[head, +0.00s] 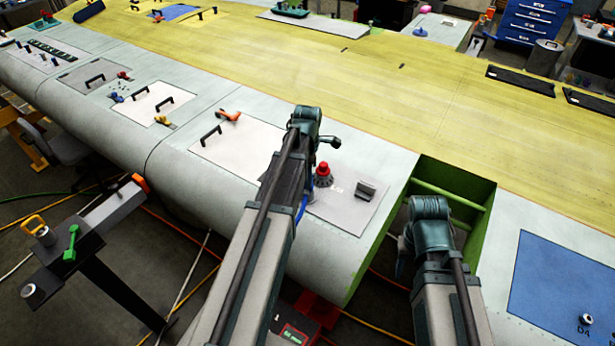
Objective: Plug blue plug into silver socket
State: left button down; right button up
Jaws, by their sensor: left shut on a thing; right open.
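My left gripper (318,138) is over the light panel at the middle of the wing edge, seen from behind and above. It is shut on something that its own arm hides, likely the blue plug. A blue strip, like a cable (302,209), shows beside the arm just below. A red-topped fitting on a round grey base (323,181) stands on the panel right of the arm. I cannot tell whether this base is the silver socket; no other socket shows clearly. My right gripper (428,212) is open and empty by the green-edged opening, its fingertips mostly hidden.
A grey bracket (366,190) stands on the panel (345,210) right of the red fitting. A green-framed opening (455,190) lies to its right, then a blue panel (565,275). Handles and small clamps sit along the wing to the left. A dark stand (65,262) is at lower left.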

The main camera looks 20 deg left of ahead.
pick_arm(q)
jog(key=shift+c, duration=1.9)
grip_release()
jog(key=shift+r, duration=0.1)
notch_tip(320, 180, up, 7)
jog(key=p, duration=0.7)
jog(key=shift+r+p, duration=0.2)
jog(key=shift+p, duration=0.1)
jog(key=shift+s+f, duration=0.1)
